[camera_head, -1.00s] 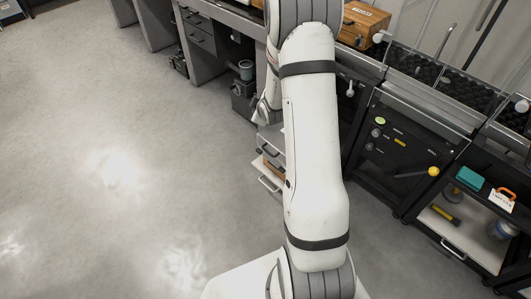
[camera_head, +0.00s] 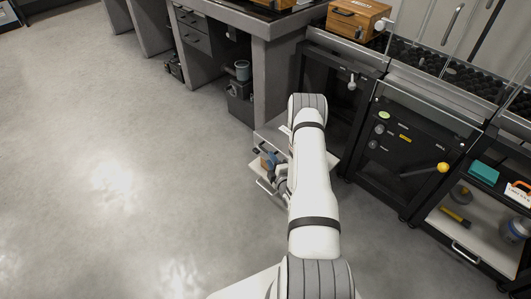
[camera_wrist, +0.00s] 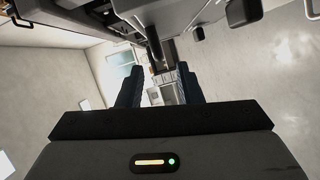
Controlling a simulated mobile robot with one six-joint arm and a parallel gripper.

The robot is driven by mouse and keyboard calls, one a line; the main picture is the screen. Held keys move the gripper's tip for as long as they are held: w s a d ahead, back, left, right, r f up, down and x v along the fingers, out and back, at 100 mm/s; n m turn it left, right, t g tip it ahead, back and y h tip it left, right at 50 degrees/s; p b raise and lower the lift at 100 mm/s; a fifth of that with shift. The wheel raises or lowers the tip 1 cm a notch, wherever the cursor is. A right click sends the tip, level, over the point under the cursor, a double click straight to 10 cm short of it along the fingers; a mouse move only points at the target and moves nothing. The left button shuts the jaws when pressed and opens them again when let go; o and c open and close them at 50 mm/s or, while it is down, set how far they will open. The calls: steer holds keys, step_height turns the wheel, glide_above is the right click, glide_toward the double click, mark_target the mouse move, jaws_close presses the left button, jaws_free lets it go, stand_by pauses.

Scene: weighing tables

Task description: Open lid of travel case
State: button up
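A wooden case (camera_head: 357,19) with a dark handle and a pale label stands on the bench at the top right of the head view, its lid shut. I cannot tell whether it is the travel case. My gripper (camera_head: 269,161) is low, well below that case, by a low pale shelf or drawer. In the wrist view my gripper (camera_wrist: 160,82) has its two dark fingers apart, with nothing seen held between them. A small brown object shows beside the gripper in the head view, partly hidden by it.
A grey bench (camera_head: 258,25) stands behind the arm. A black cabinet (camera_head: 410,145) with a yellow-knobbed lever stands to the right. A cart (camera_head: 465,225) at far right carries a teal box (camera_head: 483,173) and other items. The floor (camera_head: 110,130) at left is clear.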

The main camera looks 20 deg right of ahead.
mark_target(265, 150)
steer(key=w, duration=0.2)
steer(key=w+b, duration=0.1)
steer(key=w, duration=0.3)
steer(key=shift+w+d+f, duration=0.1)
steer(key=shift+w+f, duration=0.15)
steer(key=shift+w, duration=0.15)
steer(key=shift+c, duration=0.5)
jaws_close()
